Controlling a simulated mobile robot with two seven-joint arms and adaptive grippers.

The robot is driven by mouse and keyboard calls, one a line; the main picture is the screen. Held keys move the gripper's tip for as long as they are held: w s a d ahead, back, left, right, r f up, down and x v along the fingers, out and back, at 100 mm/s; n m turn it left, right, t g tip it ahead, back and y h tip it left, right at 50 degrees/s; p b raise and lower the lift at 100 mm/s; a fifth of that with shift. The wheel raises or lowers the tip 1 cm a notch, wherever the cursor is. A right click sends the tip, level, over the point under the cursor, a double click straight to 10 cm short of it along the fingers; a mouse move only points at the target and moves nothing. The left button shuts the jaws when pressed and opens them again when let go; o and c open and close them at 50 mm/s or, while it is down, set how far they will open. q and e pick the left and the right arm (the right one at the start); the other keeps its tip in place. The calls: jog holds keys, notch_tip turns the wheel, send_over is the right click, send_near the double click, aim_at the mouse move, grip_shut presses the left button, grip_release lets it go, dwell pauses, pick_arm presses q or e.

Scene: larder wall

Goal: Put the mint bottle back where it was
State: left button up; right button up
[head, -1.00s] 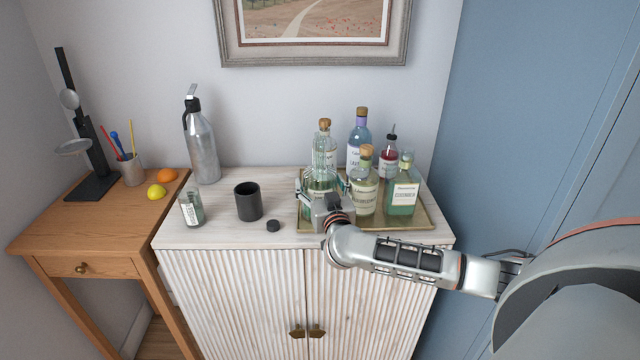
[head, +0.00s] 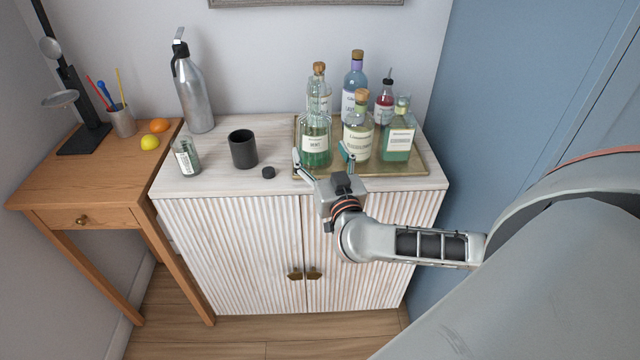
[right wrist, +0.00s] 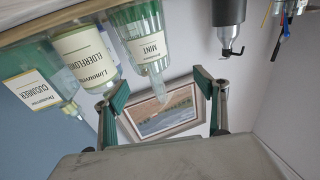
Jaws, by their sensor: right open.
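The mint bottle (head: 316,148), clear glass with green liquid and a white MINT label, stands upright at the front left of the brass tray (head: 411,170). It also shows upside down in the right wrist view (right wrist: 146,45). My right gripper (head: 322,160) is open and empty, just in front of the bottle, with its fingers apart toward either side. In the right wrist view the open fingers (right wrist: 161,92) show with no bottle gripped between them. My left gripper is not in view.
The elderflower bottle (head: 357,135) and cucumber bottle (head: 397,143) stand close right of mint. Several more bottles stand behind.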

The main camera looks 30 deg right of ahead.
jog(key=s+a+f+n+t+y, duration=0.1)
jog(key=s+a+f+n+y, duration=0.1)
jog(key=s+a+n+y, duration=0.5)
jog(key=s+a+f+t+y, duration=0.15)
jog(key=a+y, duration=0.35)
jog(key=a, duration=0.6)
jog(key=s+a+f+n+g, duration=0.1)
jog(key=s+f+g, duration=0.2)
jog(key=f, duration=0.5)
jog(key=s+a+f+n+g, duration=0.1)
jog(key=s+a+f+g, duration=0.2)
jog(key=f, duration=0.5)
jog(key=s+d+f+g+h, duration=0.1)
jog(key=s+d+f+h, duration=0.1)
jog(key=s+d+f, duration=0.1)
jog(key=s+d+f+g+h, duration=0.1)
jog(key=s+d+f+g, duration=0.1)
jog(key=s+f, duration=0.3)
notch_tip(320, 180, down, 3)
jog(key=shift+s+d+f+m+h, duration=0.1)
jog(key=shift+s+d+m+h, duration=0.05)
jog(key=shift+d+m+h, duration=0.25)
jog(key=shift+g, duration=0.25)
